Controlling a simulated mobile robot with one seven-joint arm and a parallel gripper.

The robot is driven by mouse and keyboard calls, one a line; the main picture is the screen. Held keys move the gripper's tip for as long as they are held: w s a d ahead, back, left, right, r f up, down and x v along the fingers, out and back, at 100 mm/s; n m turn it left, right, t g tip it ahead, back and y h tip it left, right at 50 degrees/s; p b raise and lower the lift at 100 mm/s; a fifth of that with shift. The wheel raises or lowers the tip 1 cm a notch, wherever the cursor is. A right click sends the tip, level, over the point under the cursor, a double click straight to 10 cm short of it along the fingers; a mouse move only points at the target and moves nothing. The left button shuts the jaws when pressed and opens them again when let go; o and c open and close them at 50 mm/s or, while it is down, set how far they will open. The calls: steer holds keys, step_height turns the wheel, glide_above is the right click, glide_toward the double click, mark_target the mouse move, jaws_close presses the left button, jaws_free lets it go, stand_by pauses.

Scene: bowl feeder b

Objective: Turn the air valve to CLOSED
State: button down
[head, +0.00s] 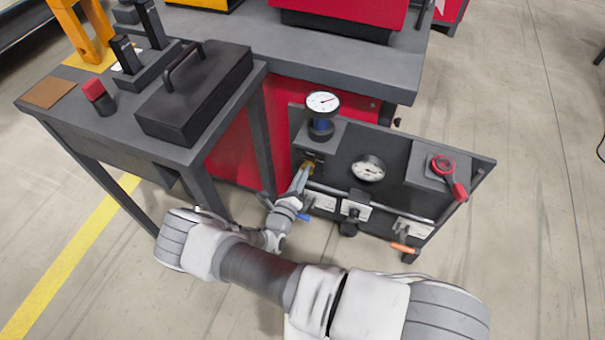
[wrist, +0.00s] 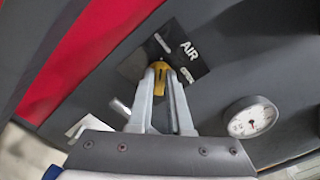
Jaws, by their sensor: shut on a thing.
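The air valve (wrist: 159,69) has a yellow handle, on a dark plate marked AIR (wrist: 188,50) in the wrist view. My gripper (wrist: 160,72) is shut on the handle, with one finger on each side of it. The fingers hide part of the handle, and I cannot read the small position labels beside it. In the head view my gripper (head: 304,172) reaches the valve's brass-coloured part (head: 308,166) on the left of the dark panel, below a regulator with a round gauge (head: 322,102).
A grey table (head: 75,118) with a black case (head: 195,95) stands to the left.

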steer(key=c, duration=0.8)
jaws_free()
steer(key=shift+c, duration=0.2)
steer(key=p+v, duration=0.3)
steer(key=v, duration=1.4)
steer(key=shift+s+p, duration=0.25)
steer(key=shift+p, duration=0.1)
steer(key=shift+a, duration=0.1)
